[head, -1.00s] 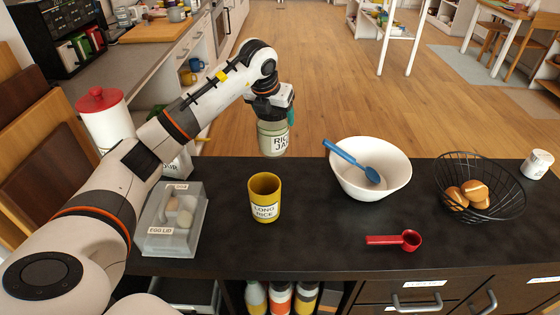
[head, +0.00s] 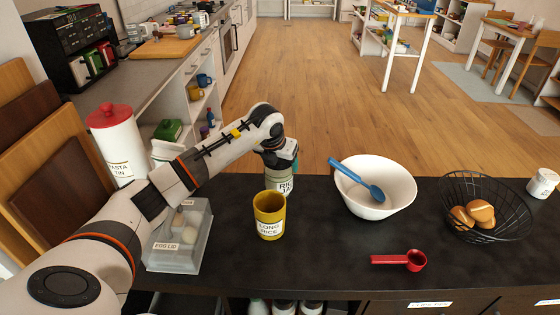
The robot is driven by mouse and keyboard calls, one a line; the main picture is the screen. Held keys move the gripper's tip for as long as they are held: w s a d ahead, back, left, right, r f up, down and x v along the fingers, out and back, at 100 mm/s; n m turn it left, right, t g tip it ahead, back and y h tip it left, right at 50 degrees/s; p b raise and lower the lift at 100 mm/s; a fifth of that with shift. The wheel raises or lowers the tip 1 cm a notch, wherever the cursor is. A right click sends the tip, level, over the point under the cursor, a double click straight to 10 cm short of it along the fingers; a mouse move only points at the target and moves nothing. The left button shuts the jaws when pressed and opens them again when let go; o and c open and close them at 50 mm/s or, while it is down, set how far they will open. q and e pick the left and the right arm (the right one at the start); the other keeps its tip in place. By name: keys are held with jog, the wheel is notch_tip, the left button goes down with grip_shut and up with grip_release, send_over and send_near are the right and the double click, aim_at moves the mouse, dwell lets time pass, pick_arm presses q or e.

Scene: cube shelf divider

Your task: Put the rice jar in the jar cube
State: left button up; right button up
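The rice jar (head: 282,184), a pale green-grey jar with a white label partly reading "RIC JA", hangs under my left gripper (head: 279,164). The gripper is shut on it from above, though its fingertips are hard to make out. The jar is just behind the yellow long rice cup (head: 269,216), which hides its lower part. I cannot tell whether it touches the black top. The jar cube cannot be made out; compartments show only as a dark strip below the front edge. My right gripper is not in view.
On the black top (head: 330,248) stand an egg lid box (head: 179,237), a white bowl with blue spoon (head: 376,189), a red scoop (head: 400,261), a wire basket (head: 486,207) and a white jar (head: 543,183). A pasta tin (head: 115,140) stands left, near my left arm.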

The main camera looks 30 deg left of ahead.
pick_arm(q)
jog(key=o, duration=2)
jog(key=v, duration=1.2)
jog(key=shift+r, duration=0.1)
